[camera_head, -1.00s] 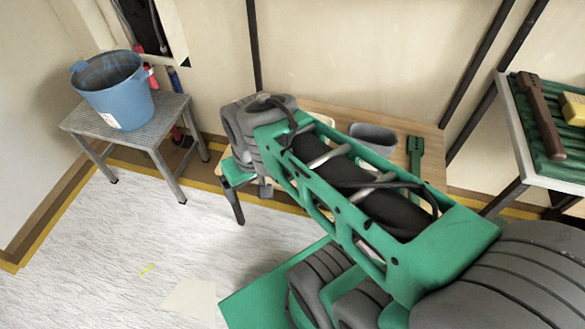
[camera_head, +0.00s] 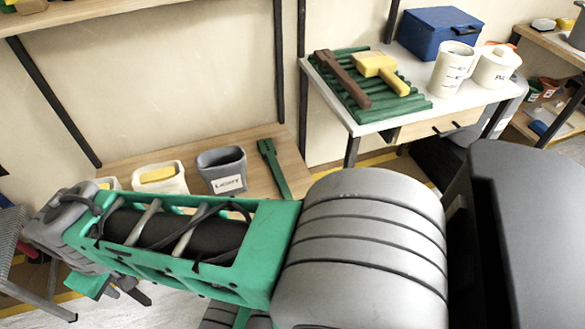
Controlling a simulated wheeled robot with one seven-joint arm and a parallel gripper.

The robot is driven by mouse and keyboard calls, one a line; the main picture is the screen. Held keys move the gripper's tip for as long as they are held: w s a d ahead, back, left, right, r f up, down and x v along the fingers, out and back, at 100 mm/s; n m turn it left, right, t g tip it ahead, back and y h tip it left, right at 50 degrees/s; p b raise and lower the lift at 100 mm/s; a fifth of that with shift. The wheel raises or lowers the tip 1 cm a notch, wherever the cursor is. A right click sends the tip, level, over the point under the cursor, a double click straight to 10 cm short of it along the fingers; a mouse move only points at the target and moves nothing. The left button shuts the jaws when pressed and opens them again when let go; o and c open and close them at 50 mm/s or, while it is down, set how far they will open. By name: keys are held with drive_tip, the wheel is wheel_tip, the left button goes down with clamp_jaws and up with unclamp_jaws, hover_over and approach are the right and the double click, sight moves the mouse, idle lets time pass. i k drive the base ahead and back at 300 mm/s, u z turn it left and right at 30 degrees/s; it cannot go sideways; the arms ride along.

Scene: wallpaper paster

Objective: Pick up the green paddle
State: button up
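The green paddle (camera_head: 273,168) lies on the low wooden table (camera_head: 246,150) against the wall, its forked or notched end toward the wall and its handle toward me. The near end of its handle is close to my arm in the picture. My green and grey arm crosses the lower part of the view in front of the table.
A grey bin labelled LIGHT (camera_head: 222,171) and a white bin with a yellow item (camera_head: 160,178) stand left of the paddle. At right, a white table (camera_head: 405,122) holds a green slatted rack, brown and yellow tools, a blue box (camera_head: 439,33) and white containers.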

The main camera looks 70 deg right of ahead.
sight(268, 150)
drive_tip(key=z, duration=2.3)
